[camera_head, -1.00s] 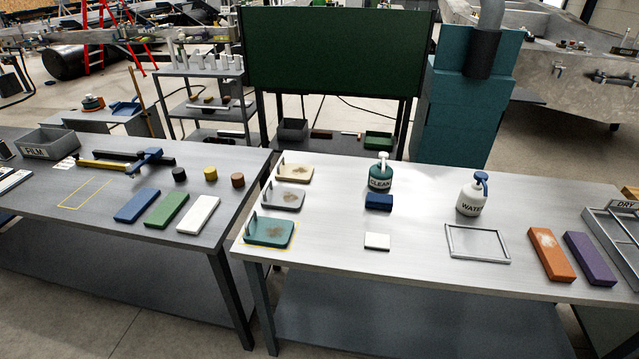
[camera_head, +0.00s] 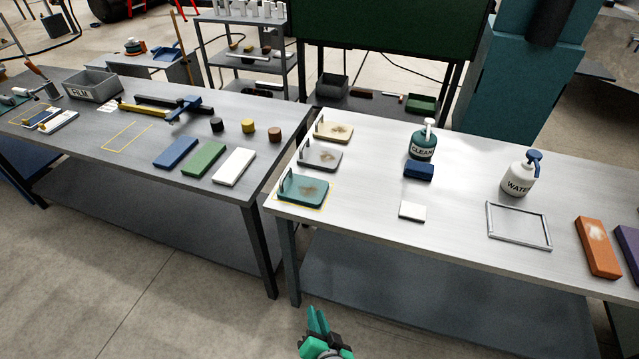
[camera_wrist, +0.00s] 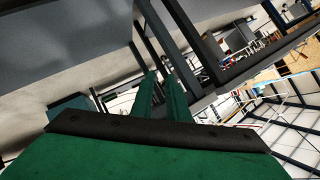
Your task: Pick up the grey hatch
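The grey hatch (camera_head: 327,162) lies flat near the left end of the right-hand table, with a brown smudge on top and an upright handle at its left edge. It lies between a beige hatch (camera_head: 342,129) behind it and a teal hatch (camera_head: 315,194) in front, both also smudged. My gripper (camera_head: 318,312), with green fingers, is low in front of the tables, below the tabletop and well apart from the hatch. In the wrist view its fingers (camera_wrist: 160,92) are close together with nothing seen between them. The hatch is not discernible in the wrist view.
The right table (camera_head: 360,235) also holds a CLEAN bottle (camera_head: 423,146), a blue block (camera_head: 418,171), a white pad (camera_head: 412,211), a WATER bottle (camera_head: 519,178) and a metal frame (camera_head: 489,226). The left table (camera_head: 75,140) stands beside it. Open floor (camera_head: 170,290) lies in front.

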